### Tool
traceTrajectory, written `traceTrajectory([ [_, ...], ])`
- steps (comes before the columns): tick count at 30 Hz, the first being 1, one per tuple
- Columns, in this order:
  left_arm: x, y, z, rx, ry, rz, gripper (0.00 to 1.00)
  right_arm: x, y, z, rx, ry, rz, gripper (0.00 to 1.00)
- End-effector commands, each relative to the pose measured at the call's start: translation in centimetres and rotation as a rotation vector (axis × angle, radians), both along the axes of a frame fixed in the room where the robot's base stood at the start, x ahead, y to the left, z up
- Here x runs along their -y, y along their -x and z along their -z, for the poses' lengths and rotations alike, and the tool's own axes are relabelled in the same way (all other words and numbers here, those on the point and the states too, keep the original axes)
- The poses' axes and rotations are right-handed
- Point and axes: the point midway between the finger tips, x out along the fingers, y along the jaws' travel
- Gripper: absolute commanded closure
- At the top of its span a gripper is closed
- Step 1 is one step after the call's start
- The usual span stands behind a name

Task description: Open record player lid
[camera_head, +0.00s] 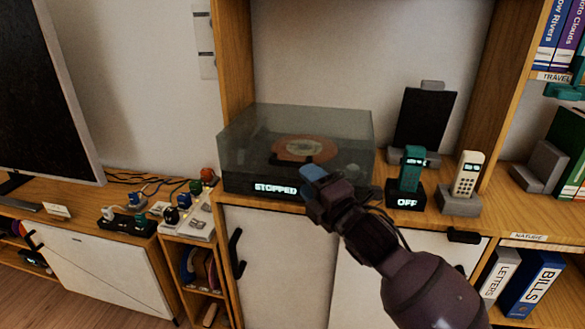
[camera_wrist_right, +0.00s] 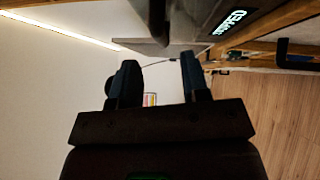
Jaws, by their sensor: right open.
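The record player (camera_head: 232,180) stands on the wooden cabinet top, its front display reading STOPPED. Its smoky clear lid (camera_head: 345,125) is down over an orange record (camera_head: 302,148). My right gripper (camera_head: 313,174) is at the player's front edge, right of the display. In the right wrist view the two fingers (camera_wrist_right: 158,68) are apart, with a grey edge (camera_wrist_right: 160,48) just beyond the tips. The display (camera_wrist_right: 228,22) shows there at the upper right. I cannot tell whether the fingers touch the lid. My left gripper is not in view.
Right of the player are a teal handset (camera_head: 411,170) on a dock reading OFF, a pale handset (camera_head: 467,175) and a dark tilted panel (camera_head: 424,118). A power strip with plugs (camera_head: 130,218) lies left. Cabinet doors (camera_head: 280,260) are below.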

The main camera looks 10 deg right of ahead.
Motion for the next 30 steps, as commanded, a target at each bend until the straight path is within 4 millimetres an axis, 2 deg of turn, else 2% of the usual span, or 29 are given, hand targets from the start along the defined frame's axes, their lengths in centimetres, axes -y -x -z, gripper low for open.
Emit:
traceTrajectory([
  [6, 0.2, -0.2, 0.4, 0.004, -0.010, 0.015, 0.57, -1.5, -2.8, 0.1, -0.006, -0.003, 0.000, 0.58],
  [13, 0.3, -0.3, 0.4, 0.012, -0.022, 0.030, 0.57, -2.5, -4.8, -0.3, -0.005, -0.001, 0.000, 0.58],
  [27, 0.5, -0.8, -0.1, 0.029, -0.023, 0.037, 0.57, -3.0, -5.6, -0.8, -0.002, -0.001, 0.000, 0.58],
  [28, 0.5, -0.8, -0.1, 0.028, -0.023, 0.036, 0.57, -3.0, -5.6, -0.8, -0.002, -0.001, 0.000, 0.59],
  [30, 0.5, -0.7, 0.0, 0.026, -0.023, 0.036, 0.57, -3.0, -5.6, -0.8, -0.002, -0.001, 0.000, 0.70],
])
